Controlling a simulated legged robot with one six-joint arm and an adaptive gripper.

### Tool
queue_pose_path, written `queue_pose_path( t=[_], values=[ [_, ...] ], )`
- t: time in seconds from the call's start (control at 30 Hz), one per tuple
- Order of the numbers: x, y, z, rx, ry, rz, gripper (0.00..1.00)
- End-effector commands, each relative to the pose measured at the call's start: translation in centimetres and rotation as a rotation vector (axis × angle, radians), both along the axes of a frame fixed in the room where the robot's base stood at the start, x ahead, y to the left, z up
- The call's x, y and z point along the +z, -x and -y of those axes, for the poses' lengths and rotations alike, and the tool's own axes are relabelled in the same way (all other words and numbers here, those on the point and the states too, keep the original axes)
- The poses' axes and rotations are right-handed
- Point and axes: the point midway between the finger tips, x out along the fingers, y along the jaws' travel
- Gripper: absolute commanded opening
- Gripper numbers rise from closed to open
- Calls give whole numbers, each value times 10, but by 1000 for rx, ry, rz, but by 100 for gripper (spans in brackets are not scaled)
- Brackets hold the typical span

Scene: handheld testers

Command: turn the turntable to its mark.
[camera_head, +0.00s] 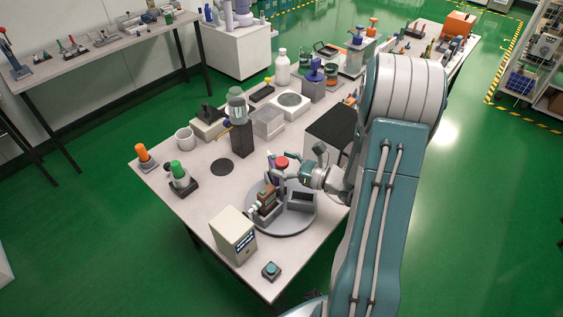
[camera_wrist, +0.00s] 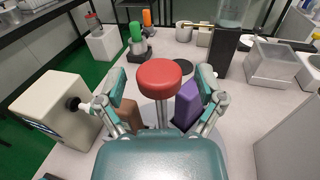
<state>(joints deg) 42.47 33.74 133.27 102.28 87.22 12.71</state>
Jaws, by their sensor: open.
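The turntable (camera_head: 287,226) is a grey disc near the front of the white table, with a red-topped knob (camera_head: 282,162) on a thin post, also seen in the wrist view (camera_wrist: 158,78). My gripper (camera_head: 284,179) is at the post; in the wrist view my gripper (camera_wrist: 161,90) has its teal fingers spread, one either side of the knob, with visible gaps. A brown block (camera_head: 267,198) stands in a holder on the disc; a purple block (camera_wrist: 188,104) shows behind the right finger. A dark holder (camera_head: 302,200) sits on the disc's right. I cannot make out the mark.
A teal button box (camera_head: 271,270) is near the front corner. Green (camera_head: 179,172) and orange (camera_head: 143,153) handled items, a black disc (camera_head: 222,166) and a clear bin (camera_head: 269,122) stand farther back.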

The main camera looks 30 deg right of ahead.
Motion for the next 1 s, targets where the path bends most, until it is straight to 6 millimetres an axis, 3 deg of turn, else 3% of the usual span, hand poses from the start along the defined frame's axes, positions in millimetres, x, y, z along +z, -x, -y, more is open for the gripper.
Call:
queue_pose_path(
  t=[0.3, 0.37, 0.5, 0.53, 1.0],
  values=[
    [0, -3, -2, 0, 0, 0, 88],
    [0, -3, -2, 0, 0, 0, 65],
    [0, -3, -2, 0, 0, 0, 3],
    [0, -3, -2, 0, 1, 1, 0],
    [0, -4, -2, 2, 2, 2, 0]
  ],
)
